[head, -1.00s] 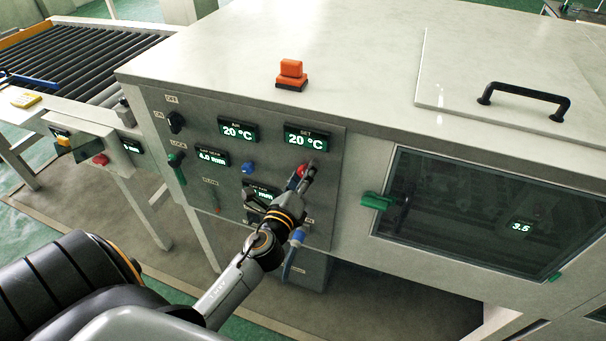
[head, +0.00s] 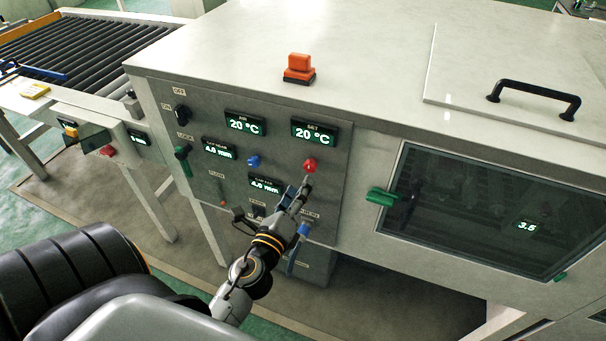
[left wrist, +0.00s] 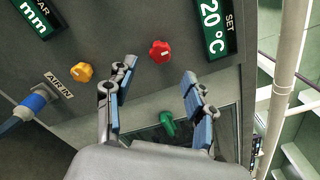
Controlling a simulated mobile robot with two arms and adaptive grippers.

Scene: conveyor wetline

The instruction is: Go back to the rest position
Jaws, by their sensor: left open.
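My left gripper (head: 299,190) is in front of the control panel (head: 335,190) of the white machine, just below the red knob (head: 310,165). In the left wrist view my left gripper (left wrist: 157,78) has its two fingers spread apart with nothing between them. The red knob (left wrist: 160,51) shows beyond the fingertips, apart from them. The gripper partly covers the lower part of the panel in the head view. My right gripper is not in view.
A blue fitting (head: 304,229) with a hose sits low on the panel. A green handle (head: 381,197) sticks out beside the dark window (head: 470,215). A roller conveyor (head: 85,50) stands at the left. An orange button (head: 299,65) is on the machine's top.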

